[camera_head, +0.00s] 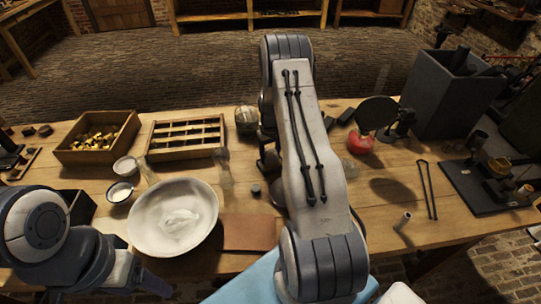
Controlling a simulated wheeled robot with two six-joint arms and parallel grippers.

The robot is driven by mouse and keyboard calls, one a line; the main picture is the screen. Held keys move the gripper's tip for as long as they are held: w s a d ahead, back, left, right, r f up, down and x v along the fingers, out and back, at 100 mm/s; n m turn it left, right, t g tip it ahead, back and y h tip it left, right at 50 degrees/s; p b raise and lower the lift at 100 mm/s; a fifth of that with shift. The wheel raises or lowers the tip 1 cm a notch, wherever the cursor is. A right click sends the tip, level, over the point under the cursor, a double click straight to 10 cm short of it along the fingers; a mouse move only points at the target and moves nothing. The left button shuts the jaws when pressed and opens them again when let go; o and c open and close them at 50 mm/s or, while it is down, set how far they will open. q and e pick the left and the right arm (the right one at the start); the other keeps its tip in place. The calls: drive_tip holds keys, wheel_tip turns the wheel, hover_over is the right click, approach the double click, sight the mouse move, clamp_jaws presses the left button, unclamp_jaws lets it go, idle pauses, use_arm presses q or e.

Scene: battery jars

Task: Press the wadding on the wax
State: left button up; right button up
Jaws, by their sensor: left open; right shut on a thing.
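A wide white bowl (143,240) stands on the bench at front left, with a pale, crumpled, wadding-like lump (181,222) in it. A clear glass jar (223,163) stands behind the bowl, and another glass (148,171) leans or stands to its left. I cannot tell whether either holds wax. My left gripper (150,284) is low at front left, open, with its tips partly cut off from clear view. My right arm crosses the middle. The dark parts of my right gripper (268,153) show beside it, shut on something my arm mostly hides.
Two small white-filled dishes (120,191) sit left of the bowl. A box of brass pieces (72,151) and a divided wooden tray (151,151) stand behind. A brown pad (248,233) lies right of the bowl. A grey bin (434,95) and a red-based item (360,145) are at right.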

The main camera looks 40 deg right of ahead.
sight(270, 151)
drive_tip(key=shift+s, duration=0.1)
idle(0.3)
drive_tip(key=shift+r+p, duration=2.35)
drive_tip(key=shift+r, duration=1.1)
drive_tip(key=shift+r, duration=0.15)
